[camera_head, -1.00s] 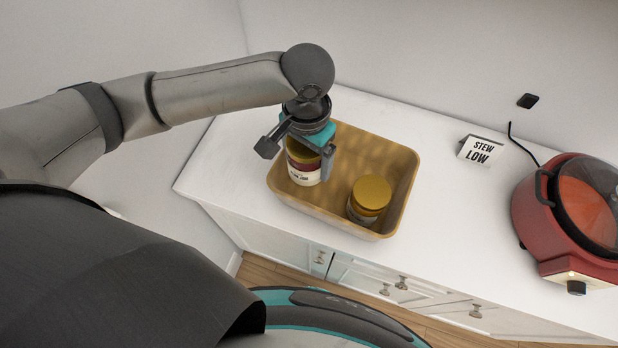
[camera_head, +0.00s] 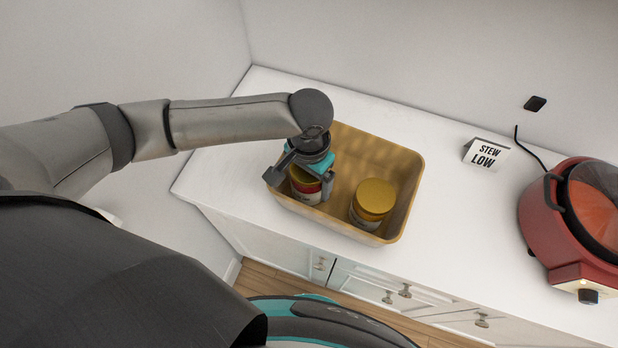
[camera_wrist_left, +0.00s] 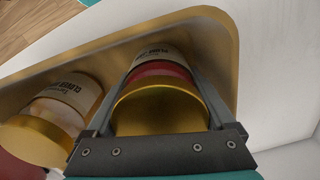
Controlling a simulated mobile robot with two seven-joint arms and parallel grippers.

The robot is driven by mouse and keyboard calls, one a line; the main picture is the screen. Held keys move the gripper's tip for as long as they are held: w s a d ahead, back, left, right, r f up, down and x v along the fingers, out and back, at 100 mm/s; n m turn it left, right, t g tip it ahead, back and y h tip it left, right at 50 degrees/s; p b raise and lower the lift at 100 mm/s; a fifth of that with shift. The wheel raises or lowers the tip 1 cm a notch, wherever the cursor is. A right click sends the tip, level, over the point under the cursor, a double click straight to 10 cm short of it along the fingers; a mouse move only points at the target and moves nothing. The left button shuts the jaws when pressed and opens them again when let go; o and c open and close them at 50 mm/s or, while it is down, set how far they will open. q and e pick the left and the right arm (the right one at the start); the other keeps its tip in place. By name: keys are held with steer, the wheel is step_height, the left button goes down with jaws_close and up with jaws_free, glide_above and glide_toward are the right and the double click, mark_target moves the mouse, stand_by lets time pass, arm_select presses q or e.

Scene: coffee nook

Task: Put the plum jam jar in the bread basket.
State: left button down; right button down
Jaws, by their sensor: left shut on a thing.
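The plum jam jar (camera_head: 305,190), with a dark red band, a pale label and a gold lid, is inside the left part of the bread basket (camera_head: 404,200). My left gripper (camera_head: 305,180) points down and is shut on the jar, a finger on each side. In the left wrist view the plum jam jar (camera_wrist_left: 160,95) is between the fingers, lid toward the camera, with the basket (camera_wrist_left: 215,35) around it. I cannot tell whether its base touches the basket floor. My right gripper is in neither view.
A second gold-lidded jar (camera_head: 373,200) stands in the basket to the right; its label in the left wrist view (camera_wrist_left: 70,95) seems to read clover. A "STEW LOW" card (camera_head: 487,154) and a red cooker (camera_head: 570,225) stand further right.

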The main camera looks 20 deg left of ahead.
arm_select(q)
jaws_free()
step_height(320, 180, up, 12)
steer(key=p, duration=0.3)
steer(key=shift+r, duration=0.15)
